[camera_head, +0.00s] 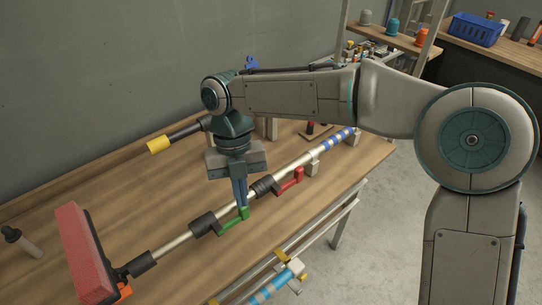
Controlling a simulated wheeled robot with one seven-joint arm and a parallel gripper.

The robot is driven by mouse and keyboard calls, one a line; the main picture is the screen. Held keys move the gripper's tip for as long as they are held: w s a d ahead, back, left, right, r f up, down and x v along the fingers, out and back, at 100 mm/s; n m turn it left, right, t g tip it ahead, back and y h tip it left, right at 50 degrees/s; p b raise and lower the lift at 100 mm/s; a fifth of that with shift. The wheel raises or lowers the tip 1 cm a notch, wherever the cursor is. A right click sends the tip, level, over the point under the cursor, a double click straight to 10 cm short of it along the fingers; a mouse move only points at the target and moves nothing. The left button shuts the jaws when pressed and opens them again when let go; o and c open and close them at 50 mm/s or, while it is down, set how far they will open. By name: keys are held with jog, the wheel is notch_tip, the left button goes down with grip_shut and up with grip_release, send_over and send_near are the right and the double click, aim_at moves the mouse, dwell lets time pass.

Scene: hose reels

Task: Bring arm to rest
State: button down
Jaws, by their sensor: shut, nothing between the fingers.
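My arm reaches in from the right, bends at a high elbow and points my gripper (241,208) down over the wooden table. My gripper is shut, with its blue fingers together. The fingertips are at a green lever (234,221) on a long metal pole; I cannot tell whether they touch it. A red lever (290,183) sits further along the same pole to the right, clear of the gripper. The gripper and its fingers hide a little of the pole and table behind them.
The pole (174,242) lies across the table (190,275), with a red block-shaped head (84,252) at its left end and blue-white stripes (338,138) at its right. A yellow-tipped black handle (158,145) is behind. A blue basket (477,29) stands on the back bench. Grey floor is open at right.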

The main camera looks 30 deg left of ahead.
jog(key=w+d+r+m+t, duration=0.1)
jog(key=w+d+m, duration=0.4)
jog(key=d+m, duration=0.6)
jog(key=w+d+r+m+t, duration=0.1)
jog(key=w+d+m+t, duration=0.1)
jog(key=w+d+m, duration=0.65)
jog(key=s+d+m+t+y, duration=0.1)
jog(key=s+d+m, duration=0.3)
jog(key=d+m, duration=0.7)
jog(key=s+d+m+t+y, duration=0.1)
jog(key=s+d+m+t, duration=0.1)
jog(key=d+m, duration=0.9)
jog(key=s+m, duration=0.1)
jog(key=m, duration=0.2)
jog(key=shift+s+d+r+m+y, duration=0.35)
jog(key=shift+d+y, duration=0.05)
